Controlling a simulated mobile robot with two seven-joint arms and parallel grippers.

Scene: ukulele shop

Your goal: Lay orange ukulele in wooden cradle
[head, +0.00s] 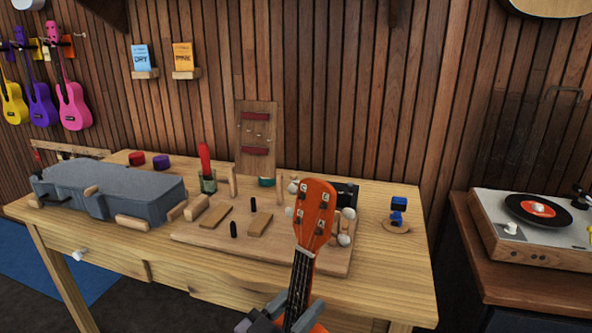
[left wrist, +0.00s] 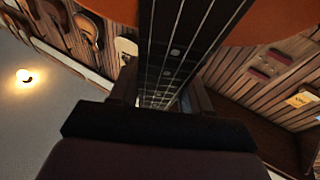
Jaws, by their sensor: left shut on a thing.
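The orange ukulele (head: 313,215) stands upright, head up, in front of the table in the head view. Its headstock has several light tuning knobs, and its body is mostly cut off below. My left gripper (head: 284,318) is shut on its neck, low in the picture. The left wrist view shows the dark fretboard (left wrist: 180,45) running between the fingers and part of the orange body (left wrist: 245,28). A wooden board (head: 330,262) with pads and black pegs, which looks like the cradle, lies on the table behind the ukulele, partly hidden by it. My right gripper is not in view.
A grey, ukulele-shaped padded piece (head: 110,190) with wooden blocks sits on the table's left. A glass with a red-handled tool (head: 206,165) and a small blue item (head: 398,205) stand on the table (head: 390,275). A record player (head: 535,225) is at right.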

